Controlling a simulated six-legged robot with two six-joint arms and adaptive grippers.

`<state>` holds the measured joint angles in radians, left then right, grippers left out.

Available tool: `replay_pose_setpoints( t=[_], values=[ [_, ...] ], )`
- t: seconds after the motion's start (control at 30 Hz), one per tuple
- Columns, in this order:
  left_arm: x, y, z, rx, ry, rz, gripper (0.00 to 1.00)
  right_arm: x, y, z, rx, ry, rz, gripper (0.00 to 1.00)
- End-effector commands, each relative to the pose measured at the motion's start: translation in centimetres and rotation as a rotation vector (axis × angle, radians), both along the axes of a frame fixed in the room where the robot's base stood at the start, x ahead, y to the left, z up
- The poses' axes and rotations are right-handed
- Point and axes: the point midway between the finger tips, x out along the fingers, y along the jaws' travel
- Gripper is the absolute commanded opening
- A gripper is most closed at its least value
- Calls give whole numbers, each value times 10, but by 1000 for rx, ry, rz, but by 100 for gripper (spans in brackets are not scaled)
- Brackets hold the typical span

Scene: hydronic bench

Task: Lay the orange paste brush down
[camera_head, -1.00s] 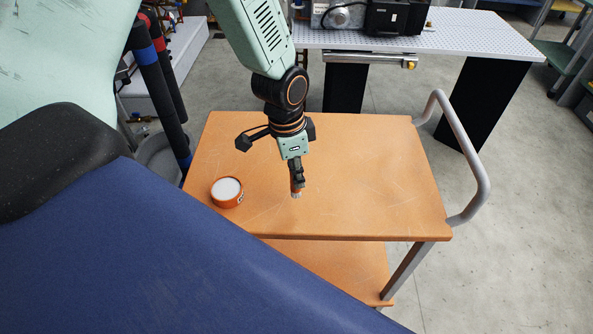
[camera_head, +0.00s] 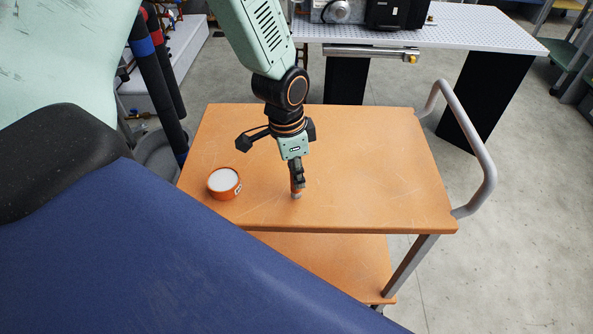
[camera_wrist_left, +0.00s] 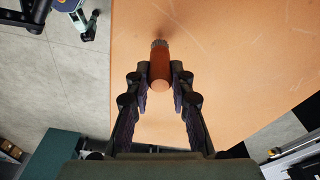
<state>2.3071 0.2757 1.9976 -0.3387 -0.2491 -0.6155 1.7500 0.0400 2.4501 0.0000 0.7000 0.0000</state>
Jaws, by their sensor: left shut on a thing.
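The orange paste brush (camera_head: 296,191) is in my left gripper (camera_head: 297,178), bristles pointing down over the orange cart top (camera_head: 380,170). In the left wrist view the brush (camera_wrist_left: 160,71) sits between the two fingers of the left gripper (camera_wrist_left: 160,82), its bristle end pointing away from the camera. The gripper is shut on it. The bristle tip is close to the cart top; I cannot tell whether it touches. My right gripper is not in view.
An open orange tin with white contents (camera_head: 224,183) stands on the cart left of the brush. The cart top right of the brush is clear. A grey handle (camera_head: 487,170) rises at the cart's right end. A perforated white bench (camera_head: 470,38) stands behind.

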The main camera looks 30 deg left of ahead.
Motion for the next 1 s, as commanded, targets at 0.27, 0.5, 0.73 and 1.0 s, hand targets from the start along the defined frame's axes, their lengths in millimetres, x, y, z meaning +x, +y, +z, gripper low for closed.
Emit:
replay_pose_setpoints(
  t=[0.27,0.5,0.73,1.0],
  values=[
    [0,0,-6,1,-1,0,0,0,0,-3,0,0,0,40],
    [0,0,-10,0,0,0,0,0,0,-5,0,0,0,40],
    [0,0,-11,0,0,0,32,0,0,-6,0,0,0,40],
    [0,0,-11,0,0,0,48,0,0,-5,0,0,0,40]
  ],
)
